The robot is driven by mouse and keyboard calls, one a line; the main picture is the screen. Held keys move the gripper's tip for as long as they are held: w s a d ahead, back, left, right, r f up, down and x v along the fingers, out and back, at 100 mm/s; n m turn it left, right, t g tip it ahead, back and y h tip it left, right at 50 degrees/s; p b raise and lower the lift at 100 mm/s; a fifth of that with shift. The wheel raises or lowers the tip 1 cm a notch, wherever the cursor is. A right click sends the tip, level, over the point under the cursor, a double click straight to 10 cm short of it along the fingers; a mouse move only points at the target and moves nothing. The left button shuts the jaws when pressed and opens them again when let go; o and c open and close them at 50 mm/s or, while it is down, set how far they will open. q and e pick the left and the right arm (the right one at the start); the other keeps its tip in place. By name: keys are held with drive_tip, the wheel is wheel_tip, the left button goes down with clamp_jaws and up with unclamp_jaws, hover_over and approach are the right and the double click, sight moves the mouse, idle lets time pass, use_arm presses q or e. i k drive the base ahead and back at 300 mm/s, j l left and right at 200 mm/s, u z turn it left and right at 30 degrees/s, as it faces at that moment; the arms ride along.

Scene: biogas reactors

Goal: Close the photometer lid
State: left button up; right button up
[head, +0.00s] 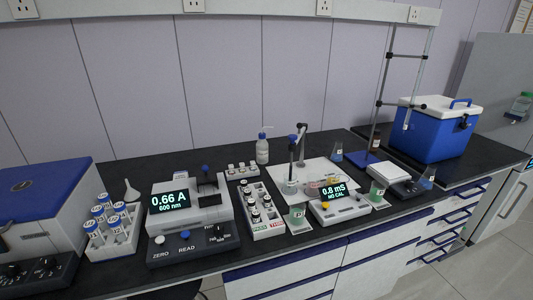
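The photometer (213,216) is a light grey box with a dark control panel, standing left of the middle of the bench. Its display (170,201) reads 0.66 A, 600 nm. On its top right is a dark upright piece (207,179) with a blue knob above it. This looks like the lid standing raised, but it is too small to be sure. The front panel carries the ZERO and READ buttons and a dark dial (218,232). Neither of my grippers is in view.
A rack of blue-capped bottles (113,236) stands left of the photometer, and a tray of vials (262,211) stands close on its right. A small vial rack (242,171) and a wash bottle (262,150) are behind. A conductivity meter (341,208) stands farther right.

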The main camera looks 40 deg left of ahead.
sight(205, 177)
drive_tip(key=u, duration=1.65)
drive_tip(key=l, duration=0.1)
